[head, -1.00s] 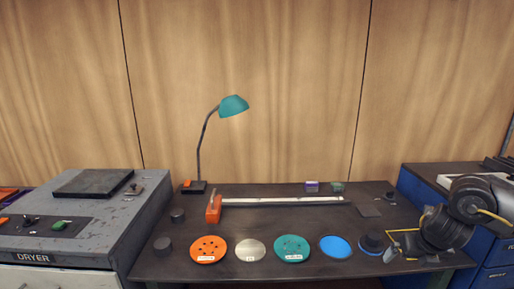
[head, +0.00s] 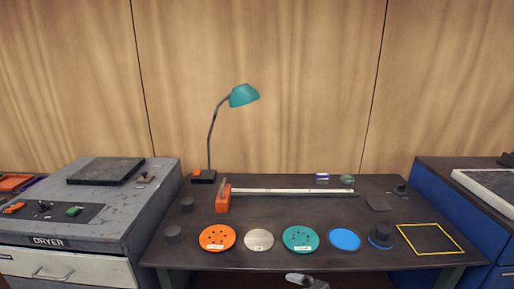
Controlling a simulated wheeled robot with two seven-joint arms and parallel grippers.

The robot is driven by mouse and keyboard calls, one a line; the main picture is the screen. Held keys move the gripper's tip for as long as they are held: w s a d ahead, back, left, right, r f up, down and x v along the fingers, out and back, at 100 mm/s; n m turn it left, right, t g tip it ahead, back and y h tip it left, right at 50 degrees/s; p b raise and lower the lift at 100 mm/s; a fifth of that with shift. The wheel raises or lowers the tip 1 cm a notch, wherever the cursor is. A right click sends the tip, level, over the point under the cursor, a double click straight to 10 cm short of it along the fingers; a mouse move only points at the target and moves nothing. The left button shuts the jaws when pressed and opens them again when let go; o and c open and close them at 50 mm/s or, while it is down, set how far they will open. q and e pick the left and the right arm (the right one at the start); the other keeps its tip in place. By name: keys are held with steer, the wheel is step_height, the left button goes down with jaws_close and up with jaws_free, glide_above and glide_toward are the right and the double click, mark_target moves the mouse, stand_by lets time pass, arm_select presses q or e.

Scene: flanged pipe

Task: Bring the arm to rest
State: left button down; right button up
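A small grey piece of my own body (head: 305,281) pokes in at the bottom edge, in front of the table; I cannot tell which part it is. No gripper fingers show in the head view. On the dark table lie, from left to right, an orange flange disc (head: 217,238), a pale metal disc (head: 259,240), a teal flange disc (head: 300,239) and a blue disc (head: 344,239). A dark round knob-like part on a blue base (head: 380,238) stands beside an empty yellow square outline (head: 430,239).
A long metal bar (head: 290,191) with an orange end block (head: 223,199) lies behind the discs. A teal lamp (head: 244,95) stands at the back left. A grey dryer cabinet (head: 110,220) is at left, a blue cabinet (head: 440,205) at right.

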steer(key=s+d+f+m+g+h, duration=0.2)
steer(key=s+d+f+m, duration=0.2)
steer(key=s+m, duration=0.45)
steer(key=s+d+f+m+g+h, duration=0.1)
steer(key=s+d+f+m+h, duration=0.2)
steer(key=s+m, duration=0.5)
steer(key=s+d+f+m+g+h, duration=0.1)
steer(key=s+d+f+m+g, duration=0.1)
steer(key=s+d+f+m, duration=0.45)
steer(key=s+a+f+g, duration=0.1)
steer(key=s+f, duration=0.1)
steer(key=f, duration=0.9)
steer(key=s+f, duration=0.2)
steer(key=f, duration=0.9)
steer(key=s+d+f+g, duration=0.1)
steer(key=s+d+f, duration=0.2)
steer(key=s+f, duration=1.4)
steer(key=shift+f+g, duration=0.2)
steer(key=shift+g, duration=0.1)
